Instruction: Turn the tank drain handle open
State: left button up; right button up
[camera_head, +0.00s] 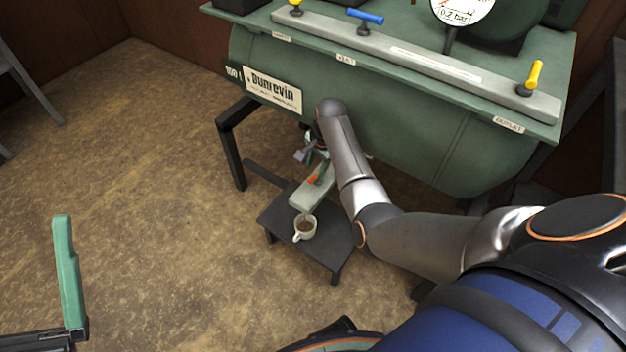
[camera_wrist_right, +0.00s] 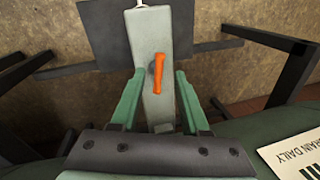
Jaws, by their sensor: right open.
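The orange tank drain handle (camera_head: 315,177) sits on a pale grey-green block (camera_head: 304,200) below the green tank. In the right wrist view the handle (camera_wrist_right: 159,76) stands on the block (camera_wrist_right: 155,30), nearly in line with it. My right gripper (camera_wrist_right: 158,78) is open. Its two green fingers lie one on each side of the handle, with a gap on both sides in that view. In the head view my right arm partly hides this gripper. One green finger of my left gripper (camera_head: 68,275) shows at lower left, far from the tank; its other finger is not visible.
A white mug (camera_head: 304,228) with brown liquid stands on a low dark stool (camera_head: 325,253) below the block. Dark legs (camera_head: 234,150) support the tank (camera_head: 400,130). Yellow and blue handles (camera_head: 365,17) top the upper rail.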

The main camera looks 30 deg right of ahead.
aim_at(313, 178)
jog(key=f+b, duration=0.1)
jog(key=f, duration=0.2)
jog(key=w+f+b, duration=0.1)
jog(key=f, duration=0.1)
jog(key=shift+a+f+b, duration=0.1)
jog(key=shift+f+b, duration=0.2)
jog(key=shift+f, duration=0.05)
pick_arm(q)
notch_tip(313, 178, down, 4)
jog(key=shift+w+d+r+n, duration=0.15)
jog(key=shift+n, duration=0.35)
pick_arm(e)
jog(key=shift+c, duration=0.3)
grip_shut()
